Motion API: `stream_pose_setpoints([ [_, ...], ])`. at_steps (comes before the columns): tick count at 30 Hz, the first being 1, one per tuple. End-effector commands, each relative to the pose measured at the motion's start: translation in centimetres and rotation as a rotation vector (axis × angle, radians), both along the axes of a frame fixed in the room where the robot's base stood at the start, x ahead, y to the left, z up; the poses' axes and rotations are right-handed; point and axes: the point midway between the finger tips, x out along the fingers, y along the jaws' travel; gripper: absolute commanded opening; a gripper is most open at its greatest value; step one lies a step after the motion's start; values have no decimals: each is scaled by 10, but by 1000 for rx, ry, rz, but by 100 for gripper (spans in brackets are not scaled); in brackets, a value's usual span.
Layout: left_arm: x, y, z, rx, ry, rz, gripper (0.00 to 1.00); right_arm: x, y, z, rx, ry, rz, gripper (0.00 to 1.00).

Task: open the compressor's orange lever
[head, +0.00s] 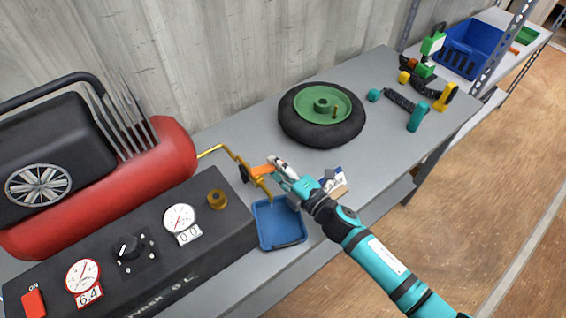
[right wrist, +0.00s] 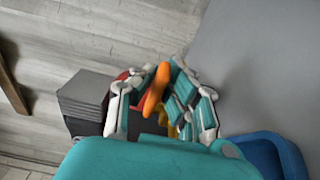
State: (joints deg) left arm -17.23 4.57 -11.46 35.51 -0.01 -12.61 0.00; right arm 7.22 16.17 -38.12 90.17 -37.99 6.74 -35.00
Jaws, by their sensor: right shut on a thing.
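The compressor (head: 165,165) stands at the left of the bench, with a red tank, a black motor and a dark control box in front. A brass pipe (head: 228,152) runs from its right end to a valve with the orange lever (head: 262,170). My right gripper (head: 276,167) is at the lever, above the blue tray. In the right wrist view the orange lever (right wrist: 156,90) lies between the fingers of my right gripper (right wrist: 162,105), which is shut on it. The fingers partly hide the valve. My left gripper is not in view.
A blue tray (head: 262,242) sits below the valve. A wheel with a green hub (head: 322,112) lies behind on the bench. A small box (head: 333,182) is beside my right wrist. Hoses and tools (head: 418,112) lie at the right, near a blue crate (head: 470,50).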

Motion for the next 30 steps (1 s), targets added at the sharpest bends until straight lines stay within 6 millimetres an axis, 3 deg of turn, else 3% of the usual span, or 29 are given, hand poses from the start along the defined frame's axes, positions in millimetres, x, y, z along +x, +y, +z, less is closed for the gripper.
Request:
stream_pose_setpoints([
  [15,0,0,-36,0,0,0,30,-15,3,-1,10,1,-301,0],
  [30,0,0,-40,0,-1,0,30,-17,2,2,5,-2,-347,0],
])
